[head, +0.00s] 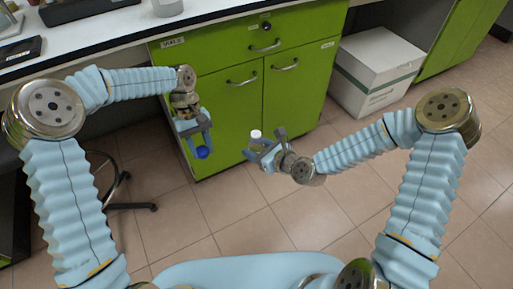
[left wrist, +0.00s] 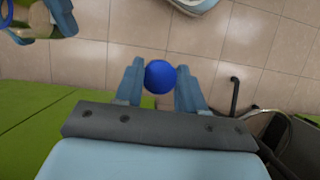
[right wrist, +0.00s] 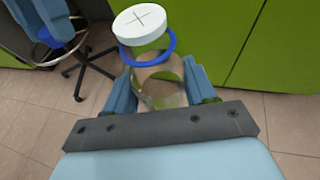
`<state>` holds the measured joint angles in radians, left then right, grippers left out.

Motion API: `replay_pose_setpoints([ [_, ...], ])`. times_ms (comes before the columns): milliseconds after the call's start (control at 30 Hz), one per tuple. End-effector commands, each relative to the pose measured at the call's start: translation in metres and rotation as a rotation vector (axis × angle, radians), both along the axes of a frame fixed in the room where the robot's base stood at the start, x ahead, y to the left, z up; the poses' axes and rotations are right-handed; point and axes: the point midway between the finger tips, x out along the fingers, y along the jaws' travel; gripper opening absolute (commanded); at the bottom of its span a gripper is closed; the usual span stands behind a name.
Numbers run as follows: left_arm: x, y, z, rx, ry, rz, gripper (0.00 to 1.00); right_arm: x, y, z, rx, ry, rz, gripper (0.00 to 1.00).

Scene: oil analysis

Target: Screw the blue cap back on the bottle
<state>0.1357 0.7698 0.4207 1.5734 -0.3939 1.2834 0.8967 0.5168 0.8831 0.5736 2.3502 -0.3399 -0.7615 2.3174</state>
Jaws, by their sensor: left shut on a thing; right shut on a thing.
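The blue cap (head: 203,152) is held in my left gripper (head: 200,137), at the lower end of its downward-pointing fingers. In the left wrist view the blue cap (left wrist: 160,76) sits between the two fingertips. My right gripper (head: 262,150) is shut on the bottle (head: 256,136), to the right of the cap and apart from it. In the right wrist view the bottle (right wrist: 158,82) has a clear body, a blue ring and a white top marked with a cross. The bottle looks roughly upright, with its lower part hidden by the gripper.
A green cabinet (head: 235,85) under a white counter (head: 110,45) stands behind both grippers, close to the left one. A white box (head: 378,65) is on the floor at the right. A dark chair base (head: 120,190) is at the left. The tiled floor between is clear.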

Motion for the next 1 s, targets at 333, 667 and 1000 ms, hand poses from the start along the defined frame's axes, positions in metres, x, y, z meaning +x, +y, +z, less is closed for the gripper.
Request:
replay_pose_setpoints([
  [333,0.021,-0.108,0.077,-0.005,-0.001,0.401,0.11,0.000,0.000,0.000,0.000,-0.001,0.000,0.01],
  [667,0.020,-0.154,0.113,-0.002,0.003,0.572,0.11,0.000,0.000,0.000,0.000,-0.001,0.000,0.01],
  [1000,0.020,-0.155,0.115,-0.002,0.004,0.580,0.11,0.000,0.000,0.000,0.000,-0.001,0.000,0.01],
])
